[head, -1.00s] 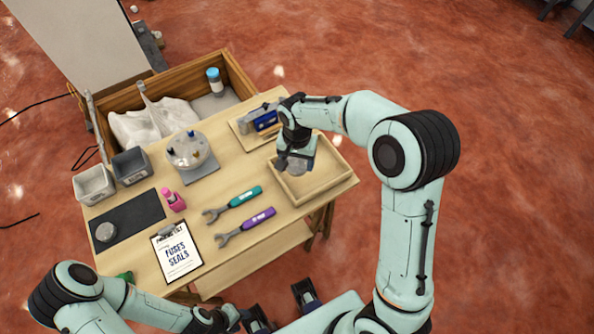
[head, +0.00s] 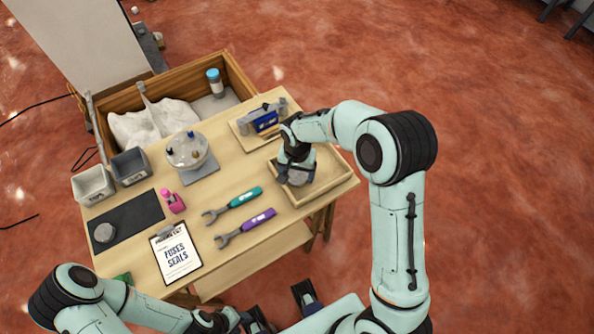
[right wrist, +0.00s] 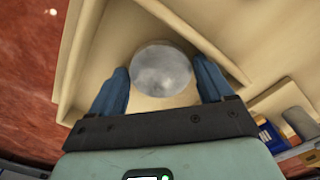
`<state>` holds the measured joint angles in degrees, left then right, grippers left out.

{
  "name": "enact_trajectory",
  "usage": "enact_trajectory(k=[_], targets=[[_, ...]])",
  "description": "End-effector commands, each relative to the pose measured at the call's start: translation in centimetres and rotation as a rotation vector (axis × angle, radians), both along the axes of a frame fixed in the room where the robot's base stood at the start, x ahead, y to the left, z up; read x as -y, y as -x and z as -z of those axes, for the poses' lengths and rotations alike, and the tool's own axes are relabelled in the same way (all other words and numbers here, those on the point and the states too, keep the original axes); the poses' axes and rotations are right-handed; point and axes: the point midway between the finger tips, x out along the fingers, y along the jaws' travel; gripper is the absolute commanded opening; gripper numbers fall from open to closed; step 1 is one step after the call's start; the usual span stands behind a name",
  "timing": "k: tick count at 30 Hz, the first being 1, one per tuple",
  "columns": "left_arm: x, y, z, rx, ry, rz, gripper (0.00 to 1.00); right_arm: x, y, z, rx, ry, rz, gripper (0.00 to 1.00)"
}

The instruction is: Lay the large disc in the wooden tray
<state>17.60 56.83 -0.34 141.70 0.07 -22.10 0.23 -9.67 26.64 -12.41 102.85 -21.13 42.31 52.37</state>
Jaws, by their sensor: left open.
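The wooden tray (head: 333,188) is a shallow, light wood box at the right end of the table. The large disc (right wrist: 161,68) is grey and round, lying between my right gripper's fingers in the right wrist view. My right gripper (head: 297,177) is low inside the tray, its two blue fingers at opposite edges of the disc. The disc is level over the tray floor; I cannot tell whether it touches it. My left gripper (head: 229,318) is open and empty at the bottom of the head view, near the table's front edge.
Another grey disc (head: 104,232) lies on the dark mat (head: 134,216). A blue device on a wooden board (head: 264,121) stands behind the tray. Two wrenches (head: 245,226), a pink bottle (head: 172,201) and a clipboard (head: 176,253) lie left of the tray.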

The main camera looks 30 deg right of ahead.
Motion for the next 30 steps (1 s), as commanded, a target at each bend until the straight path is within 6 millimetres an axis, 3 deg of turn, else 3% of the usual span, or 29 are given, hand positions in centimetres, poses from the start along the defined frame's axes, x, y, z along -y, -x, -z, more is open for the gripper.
enact_trajectory(k=[11, 24, 30], targets=[[0.0, -0.1, -0.4, 0.002, 0.000, 0.000, 0.43, 0.0, -0.1, -1.0, 0.004, 0.000, 0.000, 0.82], [0.0, -0.4, -1.2, 0.006, 0.000, 0.000, 0.43, 0.0, -0.1, -9.8, 0.005, -0.001, -0.001, 0.82], [0.0, -0.5, -1.5, 0.007, 0.000, 0.000, 0.43, 0.0, 0.0, -12.0, 0.001, 0.000, -0.001, 0.82]])
